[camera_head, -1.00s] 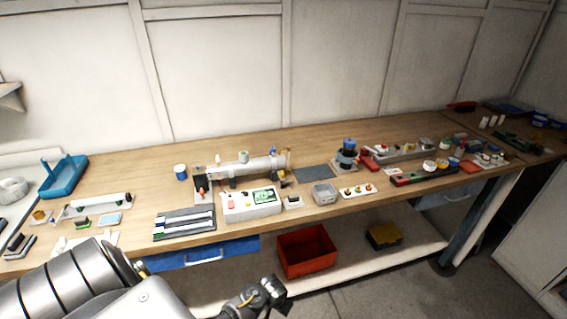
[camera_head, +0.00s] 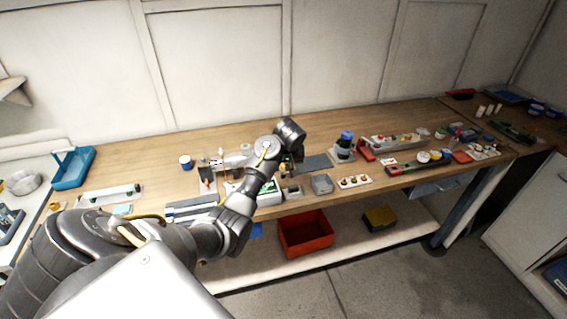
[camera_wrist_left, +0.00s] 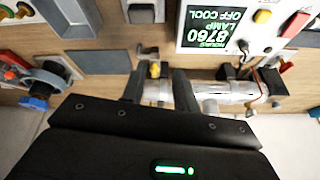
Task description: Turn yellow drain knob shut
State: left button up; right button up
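The yellow drain knob (camera_wrist_left: 154,69) shows in the left wrist view, at the end of the clear reactor tube (camera_wrist_left: 222,90). My left gripper (camera_wrist_left: 158,80) is open, with one dark finger on each side of the knob in the picture. I cannot tell whether either finger touches it. In the head view my left gripper (camera_head: 291,166) is over the right end of the reactor tube (camera_head: 235,160), and my wrist hides the knob. The control box with a green display (camera_wrist_left: 222,28) is beside the tube. My right gripper is not in view.
A grey mat (camera_head: 314,162) and a blue-topped device (camera_head: 345,146) are right of the gripper. A grey bin (camera_head: 322,184) and a board with coloured buttons (camera_head: 355,181) are near the front edge. A red crate (camera_head: 305,234) sits below. The back of the bench is mostly clear.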

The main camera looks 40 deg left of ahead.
pick_arm(q)
jog(key=n, duration=0.2)
send_near(283, 166)
jog(key=shift+m, duration=0.3)
jog(key=shift+w+a+p+x, duration=0.15)
jog(key=shift+p+x, duration=0.2)
jog(key=shift+x, duration=1.75)
jog(key=shift+w+a+p+x, duration=0.15)
jog(key=shift+p+x, duration=0.15)
jog(key=shift+x, duration=1.8)
jog(key=shift+r, duration=0.15)
jog(key=shift+s, duration=0.1)
